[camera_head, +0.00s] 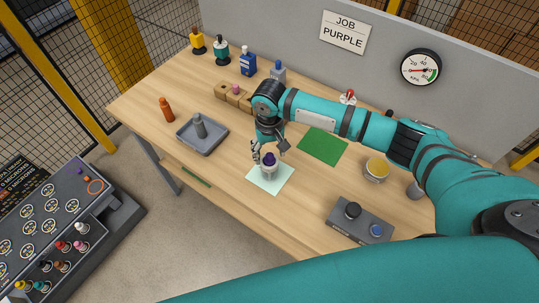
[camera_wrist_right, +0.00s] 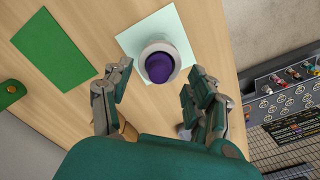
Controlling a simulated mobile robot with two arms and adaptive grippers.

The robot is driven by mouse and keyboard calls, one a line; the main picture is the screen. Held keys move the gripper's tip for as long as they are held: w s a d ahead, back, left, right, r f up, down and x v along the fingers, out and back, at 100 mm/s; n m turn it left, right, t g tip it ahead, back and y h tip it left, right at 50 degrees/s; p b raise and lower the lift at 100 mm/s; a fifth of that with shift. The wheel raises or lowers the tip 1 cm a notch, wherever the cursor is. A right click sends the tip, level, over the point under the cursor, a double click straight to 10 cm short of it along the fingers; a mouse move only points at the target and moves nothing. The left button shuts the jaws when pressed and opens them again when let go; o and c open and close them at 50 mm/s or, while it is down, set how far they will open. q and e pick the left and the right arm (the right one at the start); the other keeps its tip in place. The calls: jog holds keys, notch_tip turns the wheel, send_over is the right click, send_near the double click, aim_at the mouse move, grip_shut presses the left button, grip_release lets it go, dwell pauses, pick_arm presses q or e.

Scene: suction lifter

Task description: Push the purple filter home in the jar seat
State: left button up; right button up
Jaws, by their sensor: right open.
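The purple filter (camera_head: 269,158) sits at the top of a pale jar (camera_head: 268,173), which stands on a pale mint mat (camera_head: 282,180). In the right wrist view the rounded purple filter (camera_wrist_right: 159,67) shows inside the jar's white rim (camera_wrist_right: 150,48). How deep it sits I cannot tell. My right gripper (camera_head: 270,151) is open above the jar, with one finger to each side. In the right wrist view its spread fingers (camera_wrist_right: 160,75) flank the jar and look apart from the filter. My left gripper is not in view.
A green mat (camera_head: 322,145) lies behind and right of the jar. A grey tray (camera_head: 202,142) holding a grey bottle is left. A grey box with knobs (camera_head: 360,220) stands front right, near a bowl of yellow (camera_head: 376,168). A wooden block rack (camera_head: 232,96) and bottles stand behind.

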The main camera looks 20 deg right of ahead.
notch_tip(320, 180, up, 9)
jog(key=shift+r, duration=0.15)
dwell(0.6)
